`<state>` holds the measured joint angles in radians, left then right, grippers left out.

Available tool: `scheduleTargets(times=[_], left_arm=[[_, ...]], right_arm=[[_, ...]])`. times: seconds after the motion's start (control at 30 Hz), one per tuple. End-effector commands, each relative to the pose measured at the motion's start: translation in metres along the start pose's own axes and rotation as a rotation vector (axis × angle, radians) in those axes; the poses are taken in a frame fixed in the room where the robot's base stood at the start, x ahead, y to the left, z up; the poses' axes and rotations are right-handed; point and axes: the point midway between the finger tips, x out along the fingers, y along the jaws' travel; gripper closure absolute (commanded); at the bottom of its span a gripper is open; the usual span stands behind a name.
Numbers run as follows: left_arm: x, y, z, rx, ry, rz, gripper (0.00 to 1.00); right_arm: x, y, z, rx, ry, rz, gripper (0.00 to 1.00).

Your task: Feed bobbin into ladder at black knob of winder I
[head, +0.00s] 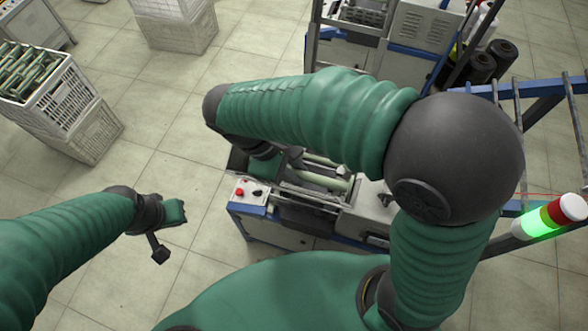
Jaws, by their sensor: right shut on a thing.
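The winder (335,228) stands in the middle, with a red button and a black knob (258,193) on the pale panel at its left front corner. My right arm arches over the machine, and my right gripper (292,158) is low over its trough, partly hidden by the forearm. It is shut on a bobbin, most likely the pale green one (320,160) beside it. Another pale green bobbin (322,179) lies in the trough just in front. My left gripper (168,232) hangs over bare floor left of the winder; its finger opening is unclear.
A white crate of green bobbins (62,108) stands on another crate at the left. Another crate (178,28) is at the back. A second machine (385,45) stands behind the winder. A signal lamp (540,222) glows green at the right. Tiled floor at left is clear.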

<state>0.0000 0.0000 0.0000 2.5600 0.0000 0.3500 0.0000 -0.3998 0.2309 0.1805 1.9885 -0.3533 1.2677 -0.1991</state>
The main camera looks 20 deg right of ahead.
Motion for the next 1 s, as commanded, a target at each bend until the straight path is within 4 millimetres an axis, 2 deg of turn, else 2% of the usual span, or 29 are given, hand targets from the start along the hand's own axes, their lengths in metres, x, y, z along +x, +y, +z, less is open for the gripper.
scheduleTargets(times=[0.47, 1.0], left_arm=[[0.003, 0.000, 0.001, 0.000, 0.000, 0.000, 1.00], [0.017, 0.000, 0.004, 0.000, 0.000, 0.000, 1.00]], right_arm=[[0.007, 0.003, -0.002, 0.001, 0.001, 0.001, 1.00], [0.036, 0.013, -0.013, 0.002, 0.000, 0.001, 1.00]])
